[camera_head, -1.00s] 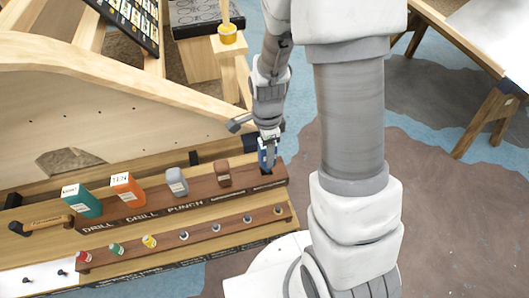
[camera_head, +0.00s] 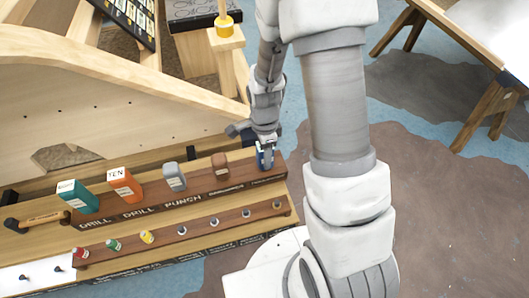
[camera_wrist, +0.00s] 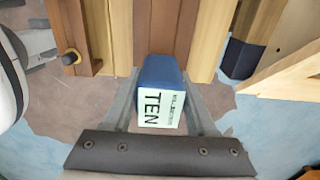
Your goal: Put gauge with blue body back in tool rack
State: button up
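The gauge with blue body (camera_wrist: 157,72) has a pale label reading "TEN" and sits between the two fingers of my gripper in the wrist view. In the head view the blue gauge (camera_head: 265,159) is at the right end of the tool rack's upper brown strip (camera_head: 200,201). My gripper (camera_wrist: 161,82) appears shut on it, with a finger against each side. The gripper (camera_head: 264,146) comes down from above in the head view. The gauge stands about upright over its place at the strip's end; its lower end is hidden, so I cannot tell how deep it sits.
Teal (camera_head: 78,197), orange (camera_head: 125,185), grey (camera_head: 175,177) and brown (camera_head: 220,164) blocks stand left of the gauge on the strip. A hammer-like tool (camera_head: 36,221) lies at the far left. A lower strip (camera_head: 185,233) holds small coloured pieces. Open floor lies to the right.

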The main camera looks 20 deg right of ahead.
jog(key=o, duration=0.5)
jog(key=shift+c, duration=0.2)
jog(key=shift+r, duration=0.15)
notch_tip(320, 180, up, 12)
jog(key=shift+r+p, duration=0.2)
jog(key=shift+p, duration=1)
jog(key=s+r+n+t, duration=0.2)
jog(key=s+r+n, duration=0.5)
jog(key=r+n, duration=0.2)
jog(key=s+r+n+t, duration=0.3)
jog(key=s+r+n, duration=0.4)
jog(key=r+n, duration=0.2)
jog(key=shift+r+t, duration=0.3)
jog(key=shift+r, duration=0.65)
